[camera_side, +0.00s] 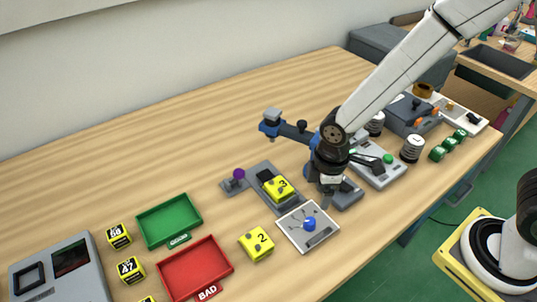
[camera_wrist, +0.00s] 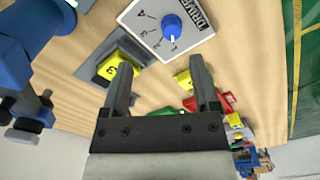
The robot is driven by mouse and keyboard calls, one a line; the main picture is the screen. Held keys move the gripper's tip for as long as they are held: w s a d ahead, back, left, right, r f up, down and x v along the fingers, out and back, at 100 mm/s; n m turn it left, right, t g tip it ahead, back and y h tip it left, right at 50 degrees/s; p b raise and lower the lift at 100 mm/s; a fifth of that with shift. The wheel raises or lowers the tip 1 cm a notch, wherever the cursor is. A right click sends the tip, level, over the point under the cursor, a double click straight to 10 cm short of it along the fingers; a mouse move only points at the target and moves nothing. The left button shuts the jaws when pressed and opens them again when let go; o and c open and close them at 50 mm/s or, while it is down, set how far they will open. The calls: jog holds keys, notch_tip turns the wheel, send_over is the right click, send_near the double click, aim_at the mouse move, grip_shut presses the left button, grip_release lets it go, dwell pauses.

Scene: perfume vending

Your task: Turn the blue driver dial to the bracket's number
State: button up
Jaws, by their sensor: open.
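The blue driver dial (camera_side: 309,223) sits on a white panel (camera_side: 322,238) near the table's front. In the wrist view the dial (camera_wrist: 171,25) has a white mark pointing to the panel's lower edge, near a digit that looks like 1. A yellow block marked 3 (camera_side: 278,189) sits in the grey bracket (camera_side: 262,172); it also shows in the wrist view (camera_wrist: 107,70). A loose yellow block marked 2 (camera_side: 257,244) lies left of the panel. My gripper (camera_side: 326,203) is open and empty above the panel's back edge, apart from the dial; its fingers (camera_wrist: 160,82) are spread.
A green tray (camera_side: 170,220) and red BAD tray (camera_side: 195,268) lie left, beside several yellow number cubes (camera_side: 118,236). A purple knob (camera_side: 239,174) stands by the bracket. A grey device with a green button (camera_side: 388,158) and striped cylinder (camera_side: 412,148) stand right. The back left table is clear.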

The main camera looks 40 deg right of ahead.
aim_at(310, 221)
jog(key=shift+a+f+n, duration=0.4)
jog(key=shift+a+n, duration=0.15)
jog(key=shift+a, duration=0.05)
jog(key=shift+a+f+n, duration=0.35)
jog(key=shift+a+n, duration=0.2)
jog(key=shift+f, duration=0.15)
jog(key=shift+f, duration=3.7)
grip_shut()
